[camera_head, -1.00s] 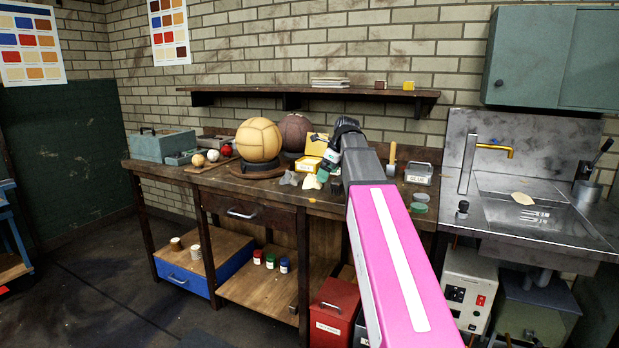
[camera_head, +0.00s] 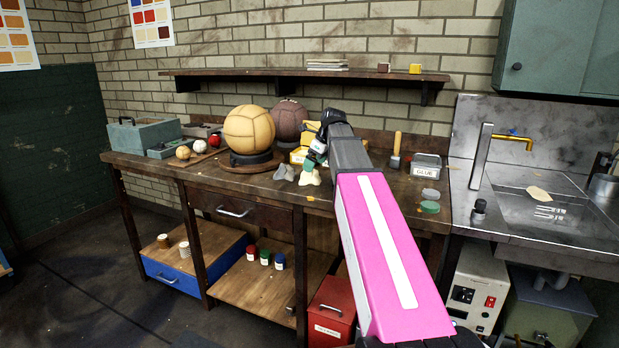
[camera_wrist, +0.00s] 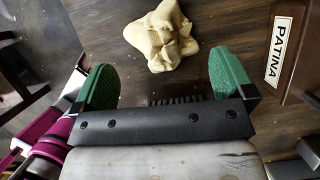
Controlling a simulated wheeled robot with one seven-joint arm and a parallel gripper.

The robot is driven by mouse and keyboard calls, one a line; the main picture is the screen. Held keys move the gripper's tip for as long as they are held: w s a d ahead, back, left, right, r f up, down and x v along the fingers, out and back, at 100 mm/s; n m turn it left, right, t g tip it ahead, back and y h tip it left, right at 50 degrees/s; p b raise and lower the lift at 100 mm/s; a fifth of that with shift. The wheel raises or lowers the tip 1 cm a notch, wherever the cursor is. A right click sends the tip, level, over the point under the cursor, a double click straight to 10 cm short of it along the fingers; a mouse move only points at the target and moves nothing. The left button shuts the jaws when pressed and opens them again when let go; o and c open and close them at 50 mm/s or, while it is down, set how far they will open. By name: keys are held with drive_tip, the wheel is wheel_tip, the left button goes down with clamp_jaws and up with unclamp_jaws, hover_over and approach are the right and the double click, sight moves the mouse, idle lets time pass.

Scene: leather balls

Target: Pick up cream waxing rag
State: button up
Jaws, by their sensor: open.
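The cream waxing rag (camera_head: 310,177) lies crumpled on the wooden workbench, near its front edge. In the wrist view the rag (camera_wrist: 160,36) shows at the top centre, beyond the fingertips and roughly between them. My gripper (camera_wrist: 162,64) is open, with its green pads apart and nothing between them. In the head view my gripper (camera_head: 317,153) is just above and behind the rag, partly hidden by its own dark wrist.
A grey crumpled cloth (camera_head: 284,173) lies left of the rag. A tan ball (camera_head: 249,134) stands on a round base. A brown box marked PATINA (camera_wrist: 283,50) is close to the right finger. A glue box (camera_head: 425,167) stands at right.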

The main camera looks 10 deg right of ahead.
drive_tip(key=shift+x, duration=2.75)
drive_tip(key=shift+w+r, duration=0.1)
drive_tip(key=shift+w, duration=0.1)
drive_tip(key=c, duration=1)
